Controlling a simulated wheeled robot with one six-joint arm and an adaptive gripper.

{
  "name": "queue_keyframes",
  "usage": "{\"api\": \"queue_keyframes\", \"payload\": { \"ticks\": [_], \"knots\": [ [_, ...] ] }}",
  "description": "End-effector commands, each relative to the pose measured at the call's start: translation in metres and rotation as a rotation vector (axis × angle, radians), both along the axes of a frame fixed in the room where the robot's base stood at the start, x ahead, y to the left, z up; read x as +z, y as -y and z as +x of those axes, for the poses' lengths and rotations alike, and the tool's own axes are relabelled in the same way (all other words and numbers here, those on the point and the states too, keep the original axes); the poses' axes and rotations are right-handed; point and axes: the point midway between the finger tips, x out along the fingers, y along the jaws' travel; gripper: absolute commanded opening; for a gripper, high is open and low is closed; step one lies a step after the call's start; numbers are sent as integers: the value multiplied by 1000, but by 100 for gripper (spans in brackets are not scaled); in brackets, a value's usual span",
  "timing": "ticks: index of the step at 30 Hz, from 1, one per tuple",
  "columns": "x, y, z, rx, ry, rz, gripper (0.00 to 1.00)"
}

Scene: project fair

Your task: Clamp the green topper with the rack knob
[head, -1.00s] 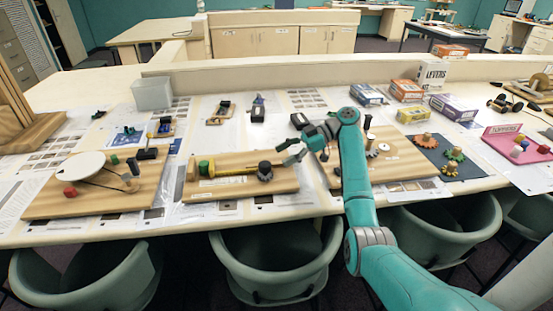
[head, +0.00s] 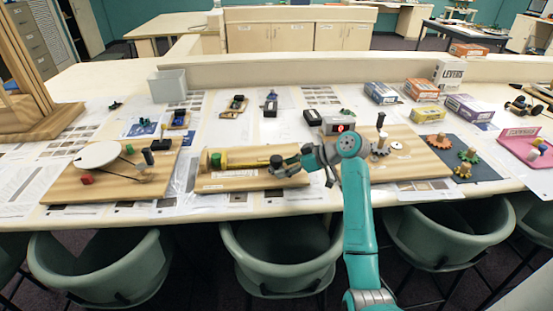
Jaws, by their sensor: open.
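The rack board (head: 240,182) is a wooden board at the middle of the table's near side. A green topper (head: 215,160) stands at its left end, beside a wooden block. A yellow rack bar (head: 248,165) runs from near the topper toward the dark round rack knob (head: 276,160) on the right. I cannot tell whether the bar touches the topper. My gripper (head: 284,168) is open, low over the board's right end, with its fingertips at the knob's right side. I cannot tell whether they touch or straddle it; the gripper partly hides the knob's surroundings.
A board with a white disc (head: 97,154) lies to the left. A gear board (head: 415,160) lies to the right, partly behind my arm. A box with a red light (head: 340,127) stands behind my wrist. Green chairs (head: 280,255) line the near edge.

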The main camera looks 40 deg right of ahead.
Motion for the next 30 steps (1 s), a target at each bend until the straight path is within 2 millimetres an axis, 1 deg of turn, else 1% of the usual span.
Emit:
{"api": "queue_keyframes", "payload": {
  "ticks": [1, 5, 9, 13, 17, 20, 23, 30],
  "knots": [
    [0, -6, -5, -63, 5, -8, 68],
    [8, -15, -20, -250, 38, -17, 68],
    [28, -24, -44, -444, 109, -13, 68],
    [48, -29, -64, -562, 175, -1, 68],
    [58, -31, -73, -614, 210, 9, 68],
    [59, -31, -71, -623, 216, 10, 68],
    [54, -29, -61, -623, 214, 11, 68],
    [38, -25, -22, -620, 213, 11, 68]
  ]
}}
